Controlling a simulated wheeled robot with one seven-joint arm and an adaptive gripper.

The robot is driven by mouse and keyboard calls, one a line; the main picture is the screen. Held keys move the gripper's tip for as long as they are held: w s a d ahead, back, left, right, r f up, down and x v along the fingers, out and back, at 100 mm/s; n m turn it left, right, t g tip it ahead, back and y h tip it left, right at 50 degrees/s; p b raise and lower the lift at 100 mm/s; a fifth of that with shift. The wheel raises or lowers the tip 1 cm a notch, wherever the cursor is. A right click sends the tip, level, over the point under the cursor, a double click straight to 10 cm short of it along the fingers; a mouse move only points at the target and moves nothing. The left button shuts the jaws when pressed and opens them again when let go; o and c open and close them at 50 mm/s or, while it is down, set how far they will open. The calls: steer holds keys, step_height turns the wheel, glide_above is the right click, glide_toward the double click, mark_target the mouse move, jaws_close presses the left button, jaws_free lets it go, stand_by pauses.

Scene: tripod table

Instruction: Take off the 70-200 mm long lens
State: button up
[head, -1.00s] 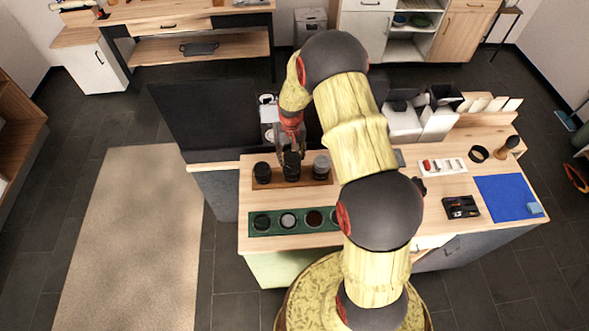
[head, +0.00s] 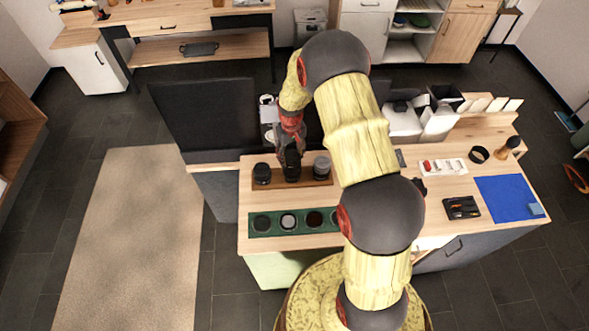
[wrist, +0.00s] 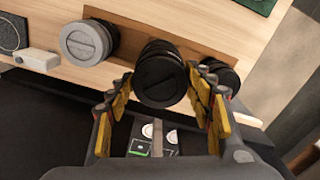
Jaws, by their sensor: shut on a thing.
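A tall black lens (head: 292,172) stands in the middle of a row of three on a wooden board (head: 277,184). It looks like the long lens, but I can read no marking. My gripper (head: 291,151) comes down over it from above and is shut on it. In the wrist view, the fingers (wrist: 165,92) lie on either side of the black lens (wrist: 160,72), whose round end faces the camera. I cannot tell whether its base is clear of the board.
A shorter black lens (head: 262,174) stands close on the left, a grey-topped lens (head: 321,167) close on the right. A green tray (head: 252,232) with several round discs lies in front. A dark upright panel (head: 205,120) rises behind. A blue mat (head: 508,198) lies far right.

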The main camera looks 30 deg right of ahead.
steer(key=shift+w+r, duration=0.1)
steer(key=shift+r, duration=0.45)
steer(key=shift+r+p, duration=1.35)
steer(key=shift+r, duration=1.05)
